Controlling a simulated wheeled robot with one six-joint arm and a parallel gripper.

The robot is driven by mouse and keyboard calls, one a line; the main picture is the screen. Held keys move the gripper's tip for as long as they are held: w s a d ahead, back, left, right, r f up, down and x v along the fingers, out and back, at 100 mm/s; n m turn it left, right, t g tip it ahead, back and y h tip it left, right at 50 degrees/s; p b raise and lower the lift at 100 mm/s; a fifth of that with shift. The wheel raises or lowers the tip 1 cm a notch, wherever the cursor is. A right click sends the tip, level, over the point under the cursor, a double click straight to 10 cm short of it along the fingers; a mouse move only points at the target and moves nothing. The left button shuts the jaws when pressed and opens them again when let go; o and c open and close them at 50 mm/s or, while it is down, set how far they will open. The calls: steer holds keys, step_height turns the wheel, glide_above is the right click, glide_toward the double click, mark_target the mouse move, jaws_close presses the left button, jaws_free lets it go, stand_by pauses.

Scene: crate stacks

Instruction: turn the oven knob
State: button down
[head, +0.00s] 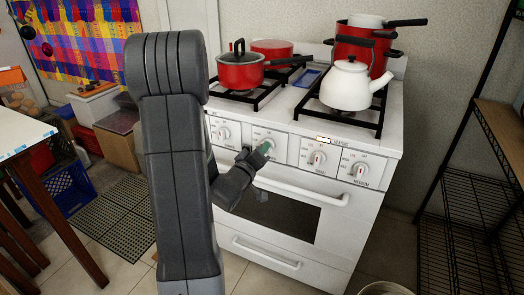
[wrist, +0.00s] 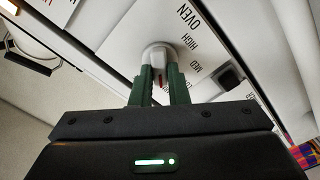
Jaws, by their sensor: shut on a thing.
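The oven knob (wrist: 157,52) is white and round with a red mark on its grip. It sits on a white panel printed "OVEN", "HIGH" and "MED" in the wrist view. My gripper (wrist: 160,82) has its two green fingers on either side of the knob's grip and is shut on it. In the head view my gripper (head: 266,149) is at the front panel of the white stove (head: 300,200), at the second knob position from the left. It hides most of the oven knob there.
Other knobs sit to the left (head: 223,133) and right (head: 317,158) on the panel. The oven door handle (head: 320,197) runs just below my gripper. A red pot (head: 240,72) and a white kettle (head: 347,86) stand on top. A wire shelf (head: 455,250) is at the right.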

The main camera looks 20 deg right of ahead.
steer(key=c, duration=1.4)
jaws_free()
steer(key=v, duration=1.3)
steer(key=shift+s+a, duration=0.25)
steer(key=shift+s, duration=0.05)
steer(key=x, duration=1.3)
steer(key=shift+w+d, duration=0.25)
steer(key=shift+w, duration=0.05)
